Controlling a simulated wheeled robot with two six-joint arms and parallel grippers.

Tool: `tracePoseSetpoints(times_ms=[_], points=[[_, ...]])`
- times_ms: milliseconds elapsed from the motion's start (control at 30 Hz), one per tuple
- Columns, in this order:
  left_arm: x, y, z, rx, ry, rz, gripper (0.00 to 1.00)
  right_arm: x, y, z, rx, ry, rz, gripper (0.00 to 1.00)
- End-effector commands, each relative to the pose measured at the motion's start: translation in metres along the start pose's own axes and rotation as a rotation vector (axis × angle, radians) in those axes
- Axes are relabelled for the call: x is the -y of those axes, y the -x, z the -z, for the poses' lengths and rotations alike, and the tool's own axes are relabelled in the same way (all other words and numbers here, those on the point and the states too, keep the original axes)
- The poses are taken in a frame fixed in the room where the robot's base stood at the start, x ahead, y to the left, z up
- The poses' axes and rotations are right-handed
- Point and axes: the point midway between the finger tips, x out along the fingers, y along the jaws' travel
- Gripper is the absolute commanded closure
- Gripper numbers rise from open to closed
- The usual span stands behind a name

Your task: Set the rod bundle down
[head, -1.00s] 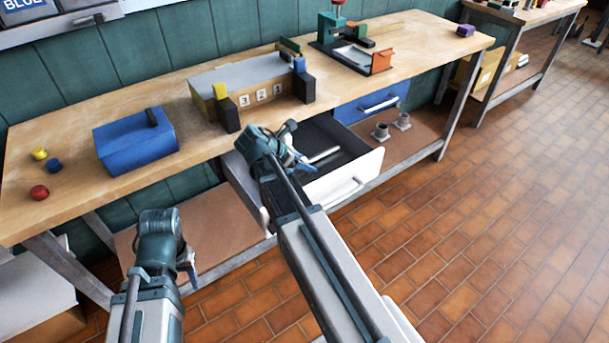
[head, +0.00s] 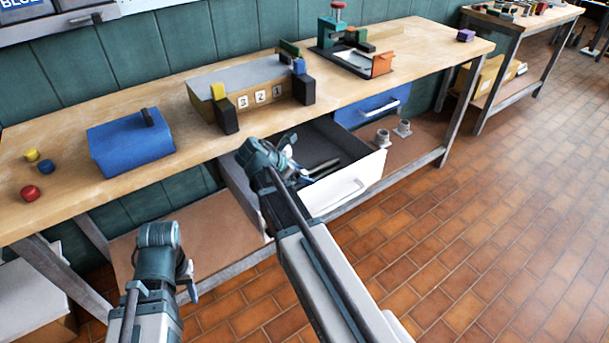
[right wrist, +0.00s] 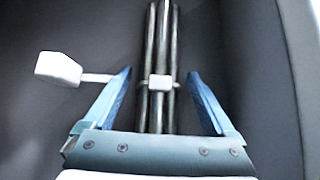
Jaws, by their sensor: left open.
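The rod bundle (right wrist: 162,55) is several dark grey rods side by side with a small white band around them. It runs between the two blue fingers of my right gripper (right wrist: 160,100) in the right wrist view. The fingers stand apart with a gap on each side of the rods. In the head view my right gripper (head: 295,172) is inside the open drawer (head: 345,190), and the rod ends (head: 325,168) show beyond it. Part of the bundle is hidden by my arm. My left gripper (head: 189,278) hangs empty in front of the bench.
A white block on a thin stem (right wrist: 58,69) lies left of the fingers. The drawer walls are close around my right gripper. The workbench (head: 60,200) carries a blue box (head: 130,148) and a numbered block fixture (head: 260,95).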

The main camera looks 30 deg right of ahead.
Motion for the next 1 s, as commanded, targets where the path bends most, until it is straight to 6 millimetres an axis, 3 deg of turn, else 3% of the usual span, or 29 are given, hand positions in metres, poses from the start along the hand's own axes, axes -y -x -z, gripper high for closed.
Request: tracePoseSetpoints(times_ms=[367, 800, 1000], points=[[0.001, 0.005, 0.0, 0.0, 0.0, 0.0, 0.53, 0.0, 0.003, -0.003, 0.0, 0.0, 0.0, 0.05], [0.006, 0.064, -0.004, 0.0, 0.0, 0.0, 0.53, 0.0, 0.084, -0.007, 0.0, 0.003, -0.002, 0.05], [0.008, 0.081, -0.005, 0.0, 0.0, 0.0, 0.53, 0.0, 0.111, -0.005, 0.0, 0.001, -0.001, 0.05]])
